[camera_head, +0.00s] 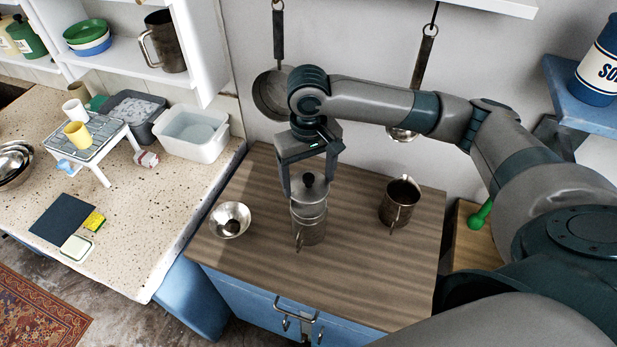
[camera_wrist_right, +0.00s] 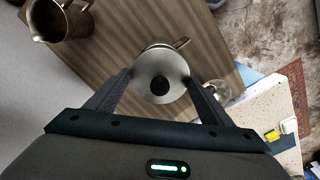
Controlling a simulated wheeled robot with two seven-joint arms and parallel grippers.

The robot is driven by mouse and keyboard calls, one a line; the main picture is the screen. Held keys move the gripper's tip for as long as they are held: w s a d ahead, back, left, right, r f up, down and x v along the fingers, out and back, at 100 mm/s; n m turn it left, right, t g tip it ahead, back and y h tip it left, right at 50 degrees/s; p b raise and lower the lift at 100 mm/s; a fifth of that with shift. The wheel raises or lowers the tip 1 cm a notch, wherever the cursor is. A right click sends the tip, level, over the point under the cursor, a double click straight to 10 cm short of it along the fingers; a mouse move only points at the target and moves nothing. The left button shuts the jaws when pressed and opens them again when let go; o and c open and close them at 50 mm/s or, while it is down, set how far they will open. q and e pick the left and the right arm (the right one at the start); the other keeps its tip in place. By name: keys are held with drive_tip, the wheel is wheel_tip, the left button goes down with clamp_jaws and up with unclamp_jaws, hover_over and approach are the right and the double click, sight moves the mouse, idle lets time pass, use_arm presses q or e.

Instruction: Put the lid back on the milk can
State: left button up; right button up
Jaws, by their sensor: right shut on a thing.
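The milk can (camera_head: 309,228) is a metal can with a side handle, upright on the wooden counter top. The grey lid (camera_head: 309,192) with a dark round knob is at the can's mouth, in line with it. I cannot tell whether it is fully seated. My right gripper (camera_head: 308,183) points down with its fingers on either side of the lid and is shut on it. In the right wrist view the lid (camera_wrist_right: 150,72) lies between the fingertips (camera_wrist_right: 159,82) and hides most of the can. My left gripper is not in view.
A metal jug (camera_head: 399,203) stands to the right on the wooden top (camera_head: 350,255). A small metal bowl (camera_head: 230,220) with something dark in it is to the left. Pans hang on the wall behind. A speckled stone counter (camera_head: 150,215) with a dish rack and tubs lies further left.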

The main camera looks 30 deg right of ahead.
sight(309, 189)
drive_tip(key=shift+f+b, duration=1.75)
drive_tip(key=shift+b, duration=0.45)
drive_tip(key=shift+f, duration=1)
drive_tip(key=shift+r+p, duration=0.1)
drive_tip(key=shift+p, duration=1.5)
drive_tip(key=shift+f+p, duration=0.25)
drive_tip(key=shift+p, duration=1.2)
idle(1.6)
